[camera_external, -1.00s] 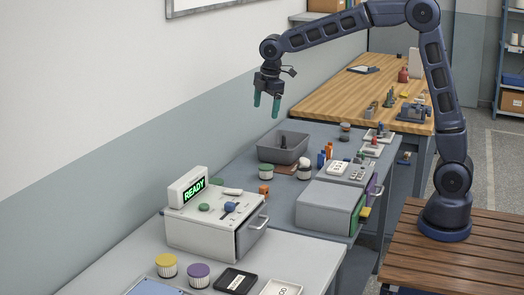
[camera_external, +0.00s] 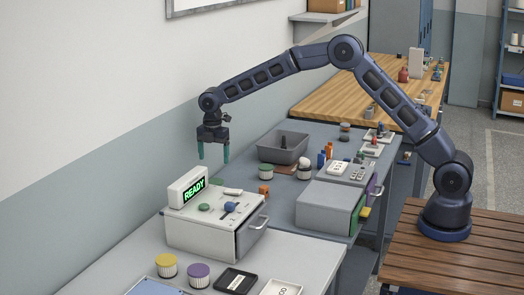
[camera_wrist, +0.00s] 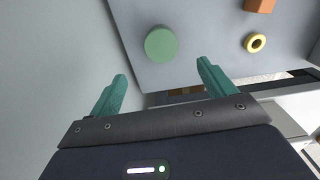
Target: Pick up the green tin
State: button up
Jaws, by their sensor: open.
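In the wrist view the open fingers (camera_wrist: 162,72) hold nothing.
The white READY machine (camera_external: 190,237) stands in front of the tin. An orange block (camera_external: 263,189) lies near the tin. A yellow ring (camera_wrist: 255,43) shows in the wrist view.

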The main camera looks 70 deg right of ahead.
send_over(216, 181)
jog(key=f, duration=0.6)
jog(key=shift+w, duration=0.35)
jog(key=shift+s+f, duration=0.2)
jog(key=shift+f, duration=2.35)
jog(key=shift+c, duration=0.4)
jog(key=c, duration=1)
